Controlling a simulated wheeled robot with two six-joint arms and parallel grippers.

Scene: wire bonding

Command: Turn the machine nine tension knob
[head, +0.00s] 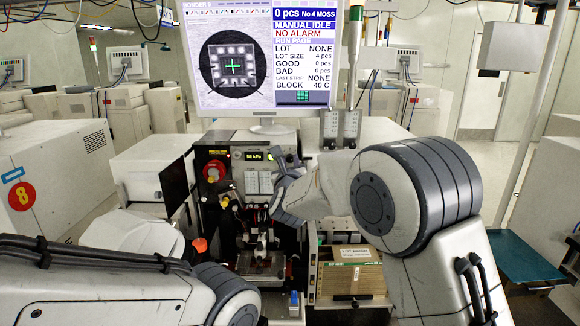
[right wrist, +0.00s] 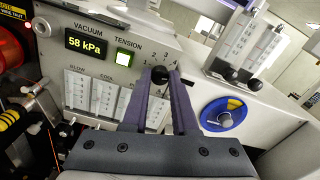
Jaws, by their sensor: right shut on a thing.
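The tension knob (right wrist: 159,74) is small, round and black. It sits on the light panel (right wrist: 100,28) below the word TENSION, with a numbered scale around it. My right gripper (right wrist: 160,84) has its two purple-grey fingers closed around the knob, one on each side. In the head view my right gripper (head: 287,187) reaches the right part of the machine's front panel (head: 250,180), and the knob is hidden there. The knob's pointer cannot be made out. My left arm crosses the lower left of the head view, and its gripper does not show.
The panel has a green 58 kPa display (right wrist: 85,42) and a lit green button (right wrist: 124,57). A blue and yellow dial (right wrist: 223,113) and a black ball knob (right wrist: 253,85) lie to the right. A monitor (head: 268,128) stands above. A wooden-looking tray (head: 350,280) sits lower right.

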